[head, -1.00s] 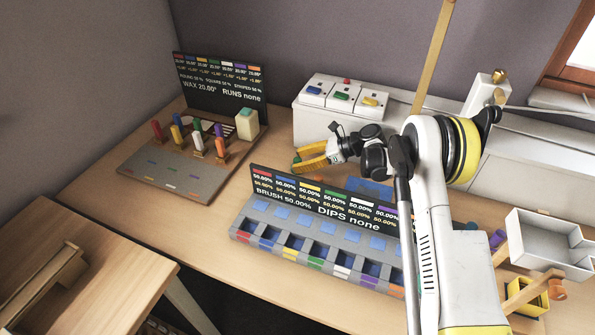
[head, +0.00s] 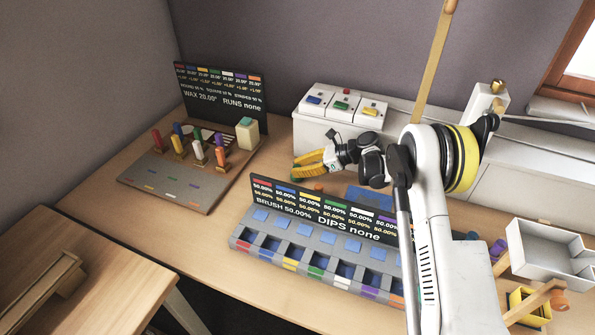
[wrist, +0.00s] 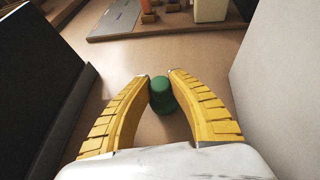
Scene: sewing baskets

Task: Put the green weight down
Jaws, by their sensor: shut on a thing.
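The green weight (wrist: 162,95) is a small dark green knob with a rounded top. In the wrist view it sits between the tips of my gripper (wrist: 161,75), whose yellow fingers are shut on it. In the head view my gripper (head: 297,167) is over the wooden table between the box with switches and the dips panel. A bit of the green weight (head: 296,180) shows just below the fingertips. I cannot tell whether its underside touches the table.
A dark dips panel (head: 320,212) stands in front of my gripper. A white box (head: 400,130) with coloured switches is behind it. A grey board (head: 170,183) with coloured pegs is to the left. Bare table (head: 215,215) lies between. A small orange thing (head: 318,187) is close by.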

